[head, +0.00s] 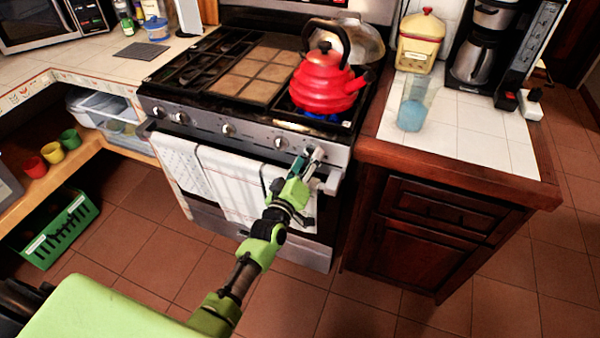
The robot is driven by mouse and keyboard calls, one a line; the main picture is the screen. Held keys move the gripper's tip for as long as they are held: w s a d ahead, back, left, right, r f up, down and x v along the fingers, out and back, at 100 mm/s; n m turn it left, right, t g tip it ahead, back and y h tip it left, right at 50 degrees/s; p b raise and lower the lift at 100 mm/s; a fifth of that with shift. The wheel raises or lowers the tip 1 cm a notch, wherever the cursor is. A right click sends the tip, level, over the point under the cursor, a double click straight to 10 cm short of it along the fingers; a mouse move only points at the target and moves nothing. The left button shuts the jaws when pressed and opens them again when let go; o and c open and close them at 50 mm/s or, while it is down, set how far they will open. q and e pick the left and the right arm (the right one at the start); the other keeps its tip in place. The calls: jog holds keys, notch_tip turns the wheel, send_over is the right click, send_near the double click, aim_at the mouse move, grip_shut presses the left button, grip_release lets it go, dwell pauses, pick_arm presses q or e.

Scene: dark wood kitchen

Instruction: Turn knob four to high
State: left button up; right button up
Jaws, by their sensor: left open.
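The stove (240,136) has a silver front panel with several round knobs in a row. One knob (281,143) shows clear of my gripper, just to its left. Others sit further left, including a knob (228,129) near the panel's middle. My left gripper (312,156) is open at the right end of the panel, close to its front. Its fingers hide that part of the panel; I cannot tell whether they touch a knob there. Blue flame (320,117) shows under the red kettle (326,82) on the front right burner. My right gripper is not in view.
Striped towels (230,180) hang on the oven handle below the panel. A counter (470,125) right of the stove holds a clear glass (413,103), a yellow canister (420,42) and a coffee maker (490,45).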

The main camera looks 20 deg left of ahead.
pick_arm(q)
jog(key=s, duration=1.1)
jog(key=shift+a, duration=0.2)
jog(key=s+d+f+m+g, duration=0.1)
jog(key=s+f+m+g, duration=0.15)
jog(key=s+f, duration=0.6)
jog(key=s+f+m+g, duration=0.2)
jog(key=s+f+g, duration=0.1)
jog(key=f, duration=1.1)
jog(key=s+d+f+m+g, duration=0.1)
jog(key=s+f+m+g, duration=0.3)
jog(key=f, duration=0.8)
jog(key=s+a+f+g, duration=0.1)
jog(key=s+f, duration=0.4)
jog(key=s, duration=0.5)
jog(key=s+a+f+m+g, duration=0.1)
jog(key=s+f+g, duration=0.3)
jog(key=s, duration=0.7)
jog(key=s+a+f+m+g, duration=0.1)
jog(key=s+a+f+g, duration=0.1)
jog(key=s+f, duration=0.4)
jog(key=s+a, duration=0.1)
jog(key=s, duration=0.4)
jog(key=shift+s+f+y, duration=0.15)
jog(key=shift+s+y, duration=0.05)
jog(key=shift+y, duration=0.1)
jog(key=shift+m+g, duration=0.25)
